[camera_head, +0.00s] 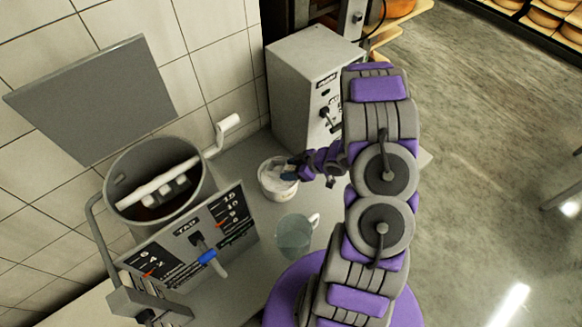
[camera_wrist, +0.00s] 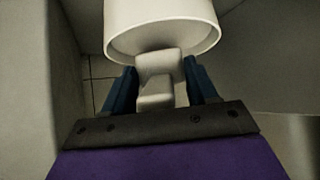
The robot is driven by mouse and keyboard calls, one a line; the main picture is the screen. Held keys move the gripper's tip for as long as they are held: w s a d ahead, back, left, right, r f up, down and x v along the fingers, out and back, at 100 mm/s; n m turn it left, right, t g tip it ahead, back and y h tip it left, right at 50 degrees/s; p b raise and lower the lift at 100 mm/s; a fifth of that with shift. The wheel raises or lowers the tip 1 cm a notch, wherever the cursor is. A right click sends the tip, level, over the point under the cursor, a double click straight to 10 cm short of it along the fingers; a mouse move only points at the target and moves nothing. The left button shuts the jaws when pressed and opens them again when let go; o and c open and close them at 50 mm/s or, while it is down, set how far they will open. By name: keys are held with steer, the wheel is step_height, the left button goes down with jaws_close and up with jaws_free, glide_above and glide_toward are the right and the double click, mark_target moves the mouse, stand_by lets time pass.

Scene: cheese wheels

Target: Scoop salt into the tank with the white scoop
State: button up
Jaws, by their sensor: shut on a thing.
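My gripper (camera_head: 289,172) is at the white tub (camera_head: 279,193) on the grey counter, with its fingertips over the tub's right rim. In the wrist view its two blue fingers (camera_wrist: 160,88) are shut on the pale handle of the white scoop (camera_wrist: 158,66). A large white round shape with a rim fills the top of that view, against the handle's far end. In the head view the scoop blends with the tub's white contents, so its fill cannot be told. The round grey tank (camera_head: 193,207) stands open at the left, with a white bar across its inside.
A clear jug (camera_head: 294,236) stands in front of the tub. A control panel (camera_head: 205,238) with a blue-handled tap fronts the tank. A raised grey lid (camera_head: 92,98) is behind it, and a white crank handle (camera_head: 229,123) is at its right. A grey box (camera_head: 311,85) stands behind the tub.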

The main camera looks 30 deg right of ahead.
mark_target(291, 168)
steer(key=shift+a+r+p, duration=0.25)
steer(key=shift+r+p, duration=0.15)
steer(key=shift+r, duration=0.1)
steer(key=shift+a+r+p, duration=0.2)
steer(key=shift+r+p, duration=0.15)
steer(key=shift+r, duration=0.1)
steer(key=r+p, duration=0.2)
steer(key=r, duration=0.1)
steer(key=shift+d+p, duration=0.35)
steer(key=shift+p, duration=0.05)
steer(key=r+p, duration=0.3)
steer(key=shift+a+r, duration=0.15)
steer(key=shift+a, duration=0.1)
steer(key=shift+d, duration=0.15)
